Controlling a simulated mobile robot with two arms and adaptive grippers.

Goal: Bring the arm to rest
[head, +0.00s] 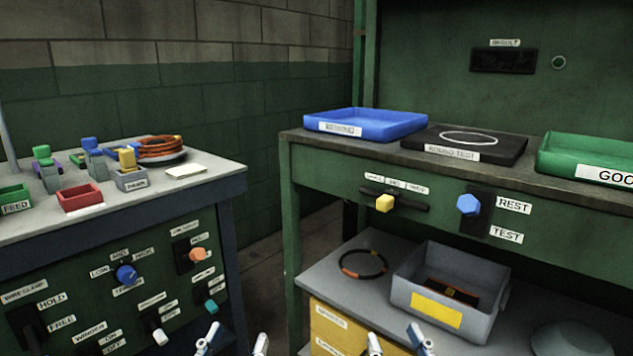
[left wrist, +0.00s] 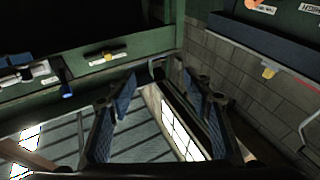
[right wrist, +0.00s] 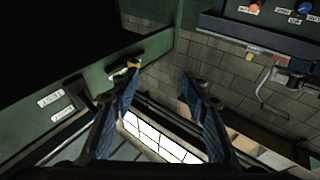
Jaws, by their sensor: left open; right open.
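A blue hexagonal knob (head: 468,205) sits at the upper end of a dark upright slot on the green bench front. It is beside the REST label (head: 514,206); the TEST label (head: 507,236) is lower. My left gripper (head: 235,343) is at the bottom edge of the head view, open and empty, in front of the left cabinet. My right gripper (head: 396,341) is open and empty at the bottom edge, in front of the lower shelf. Both are well apart from the knob. The open fingers also show in the left wrist view (left wrist: 165,90) and right wrist view (right wrist: 158,86).
A yellow knob (head: 384,203) sits on a slider left of the blue one. A blue tray (head: 366,126), a black mat and a green tray (head: 590,158) stand on the bench. A grey bin (head: 449,290) is on the shelf. The left cabinet carries several knobs.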

